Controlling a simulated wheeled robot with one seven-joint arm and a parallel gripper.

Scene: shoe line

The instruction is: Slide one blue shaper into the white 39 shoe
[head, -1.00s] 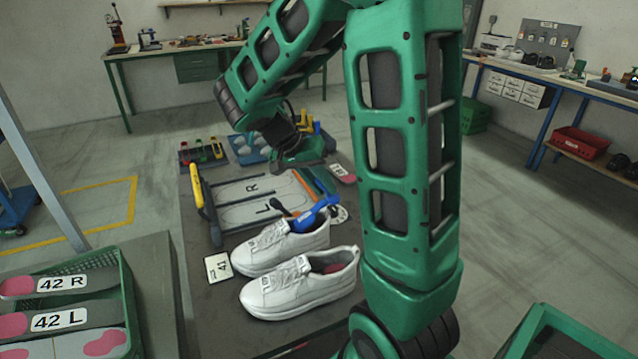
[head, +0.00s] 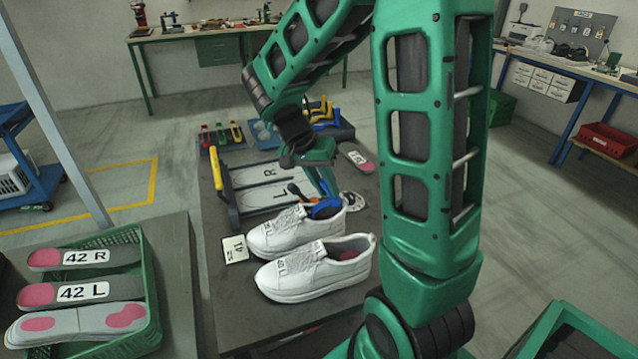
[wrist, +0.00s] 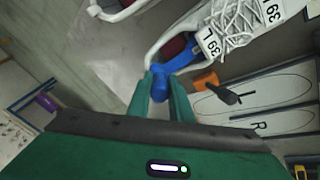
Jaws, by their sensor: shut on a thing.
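Two white lace-up shoes stand side by side on the dark table. The far shoe (head: 285,235) has tags reading "39 L" and "39" in the wrist view (wrist: 245,28). A blue shaper (head: 326,208) sits at its opening, its front end under the tongue side; how deep it reaches is hidden. My gripper (head: 318,178) is over the heel of that shoe. In the wrist view its two green fingers (wrist: 162,97) are shut on the blue shaper's rear end (wrist: 160,82). The near shoe (head: 315,275) shows a reddish insole and no shaper.
A "41" size card (head: 235,249) lies left of the shoes. An outlined L/R board (head: 262,180) with a yellow-handled side is behind them, with an orange-and-black tool (wrist: 207,80) close to the shaper. A green crate (head: 150,330) of insoles is at left.

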